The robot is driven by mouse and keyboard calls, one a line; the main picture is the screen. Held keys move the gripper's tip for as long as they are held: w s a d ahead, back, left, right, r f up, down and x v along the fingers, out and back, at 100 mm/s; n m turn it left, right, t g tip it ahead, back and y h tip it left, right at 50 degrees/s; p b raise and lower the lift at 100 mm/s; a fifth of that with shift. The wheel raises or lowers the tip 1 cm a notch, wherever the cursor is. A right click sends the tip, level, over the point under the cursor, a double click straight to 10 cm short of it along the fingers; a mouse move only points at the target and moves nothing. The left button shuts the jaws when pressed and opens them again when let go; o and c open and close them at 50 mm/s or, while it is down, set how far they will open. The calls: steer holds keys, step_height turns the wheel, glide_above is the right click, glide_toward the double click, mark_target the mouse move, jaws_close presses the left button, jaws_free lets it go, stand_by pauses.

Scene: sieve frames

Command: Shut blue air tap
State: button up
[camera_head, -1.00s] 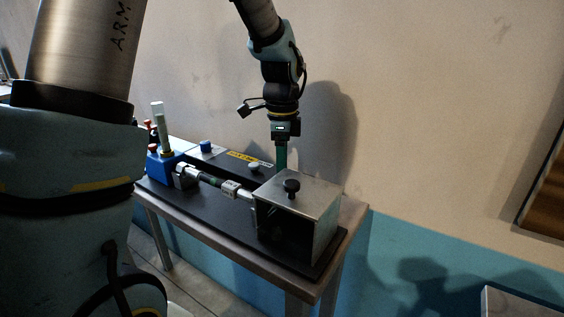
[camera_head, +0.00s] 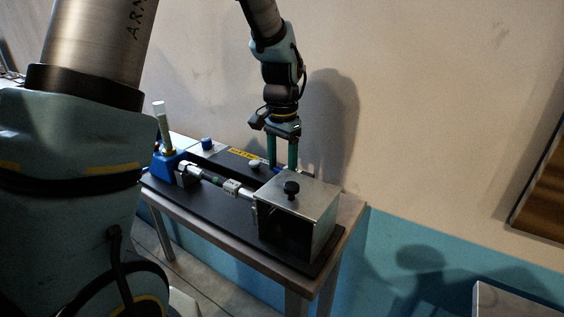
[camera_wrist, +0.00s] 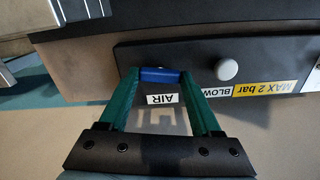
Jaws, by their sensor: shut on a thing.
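The blue air tap's handle (camera_wrist: 160,75) shows in the wrist view on the dark panel, next to the white AIR label (camera_wrist: 162,99). It lies roughly parallel to the panel's long edge. My gripper (camera_wrist: 161,76) has its two green fingers at the handle's two ends, shut on it. In the head view my gripper (camera_head: 282,168) points down behind the metal box, and its fingertips and the tap are mostly hidden there.
A metal box (camera_head: 312,199) with a black knob (camera_head: 291,188) stands in front of my gripper. A white knob (camera_wrist: 226,69) and yellow MAX 2 bar label (camera_wrist: 265,89) sit beside the tap. A blue knob (camera_head: 207,144) is further left. The wall is close behind.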

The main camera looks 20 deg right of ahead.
steer(key=shift+n, duration=1)
steer(key=o, duration=1.4)
steer(key=shift+r, duration=0.15)
step_height(320, 180, up, 11)
steer(key=shift+f+b, duration=0.2)
steer(key=shift+b, duration=0.3)
